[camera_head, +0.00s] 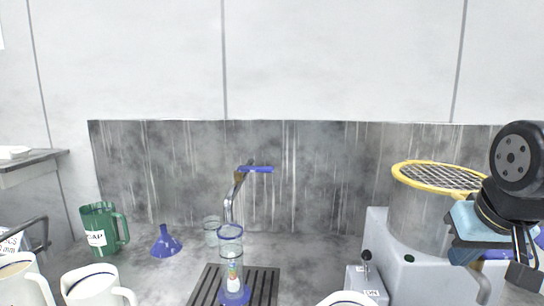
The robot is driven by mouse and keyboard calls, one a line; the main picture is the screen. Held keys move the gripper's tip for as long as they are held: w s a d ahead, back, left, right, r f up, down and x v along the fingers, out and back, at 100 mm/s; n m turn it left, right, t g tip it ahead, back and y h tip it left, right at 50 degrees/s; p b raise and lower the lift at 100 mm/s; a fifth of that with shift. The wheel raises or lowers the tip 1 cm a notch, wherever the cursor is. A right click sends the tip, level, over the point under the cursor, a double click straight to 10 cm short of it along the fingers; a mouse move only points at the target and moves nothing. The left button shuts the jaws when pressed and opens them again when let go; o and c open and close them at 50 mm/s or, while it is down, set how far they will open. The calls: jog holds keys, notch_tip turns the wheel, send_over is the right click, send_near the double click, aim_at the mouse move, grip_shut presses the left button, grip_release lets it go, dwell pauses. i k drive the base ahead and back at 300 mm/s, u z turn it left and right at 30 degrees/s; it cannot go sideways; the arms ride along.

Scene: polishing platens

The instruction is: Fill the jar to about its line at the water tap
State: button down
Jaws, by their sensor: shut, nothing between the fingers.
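A tall clear jar (231,262) with a blue rim and blue foot stands upright on the drain grate, below the tap. A small coloured label shows on its lower wall; its fill line and any water inside cannot be made out. The metal water tap (238,187) has a blue lever pointing right; no stream is visible. A shorter clear glass vessel (211,231) stands just behind the tall jar, partly hidden. My gripper (497,265) is at the far right, well apart from jar and tap, shut and empty; its fingertips are hard to make out.
A green labelled jug (102,230) and a blue funnel (166,243) stand left. White jugs (91,286) line the front left. The dark slotted grate (205,285) lies under the jar. A grey machine with a yellow-rimmed mesh basket (437,178) and a lever box (364,281) occupy the right.

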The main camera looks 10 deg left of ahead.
aim_at(256, 169)
jog(key=u, duration=0.1)
jog(key=k, duration=1.05)
jog(key=u, duration=0.55)
jog(key=i, duration=1)
jog(key=u, duration=0.1)
